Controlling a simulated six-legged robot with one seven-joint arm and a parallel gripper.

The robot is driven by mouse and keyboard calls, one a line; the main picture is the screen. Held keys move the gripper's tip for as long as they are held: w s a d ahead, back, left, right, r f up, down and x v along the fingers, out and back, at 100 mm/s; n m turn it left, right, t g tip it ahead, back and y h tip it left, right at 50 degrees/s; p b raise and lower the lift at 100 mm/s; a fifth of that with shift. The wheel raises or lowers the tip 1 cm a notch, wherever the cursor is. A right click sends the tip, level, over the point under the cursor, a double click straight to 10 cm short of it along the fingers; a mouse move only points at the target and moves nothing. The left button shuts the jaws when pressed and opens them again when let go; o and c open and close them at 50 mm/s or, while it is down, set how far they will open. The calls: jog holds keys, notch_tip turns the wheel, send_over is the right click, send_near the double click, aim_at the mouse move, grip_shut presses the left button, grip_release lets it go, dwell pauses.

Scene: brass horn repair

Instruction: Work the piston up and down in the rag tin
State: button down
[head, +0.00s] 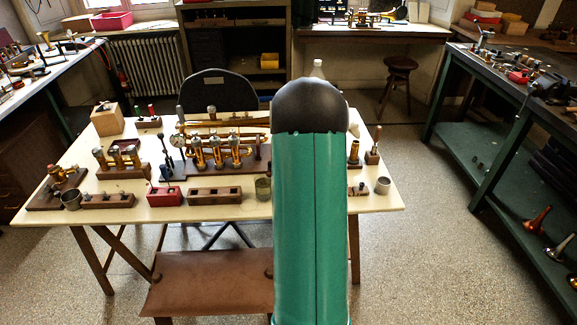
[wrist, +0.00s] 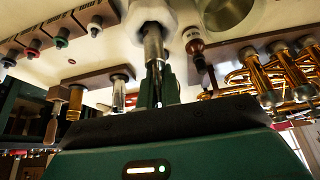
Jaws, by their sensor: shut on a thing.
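In the wrist view my gripper (wrist: 158,88) is shut on a slim silver piston (wrist: 153,48). A pale faceted piece and a dark round end show at its far end. A round olive-grey tin (wrist: 228,14) is at the top edge of the wrist view, to the right of the piston and cut off by the frame. The piston shows beside this tin, not inside it. In the head view an olive tin (head: 263,189) stands near the table's front edge; I cannot tell whether it holds a rag. There my gripper and the piston are hidden behind my green arm.
The cream table (head: 240,211) carries a brass valve assembly (head: 222,152), a red block (head: 164,196) and a wooden block with holes (head: 214,196). A green bench (head: 500,100) stands at right; floor between is clear.

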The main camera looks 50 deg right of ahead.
jog(key=shift+r, duration=0.15)
jog(key=shift+r, duration=2.95)
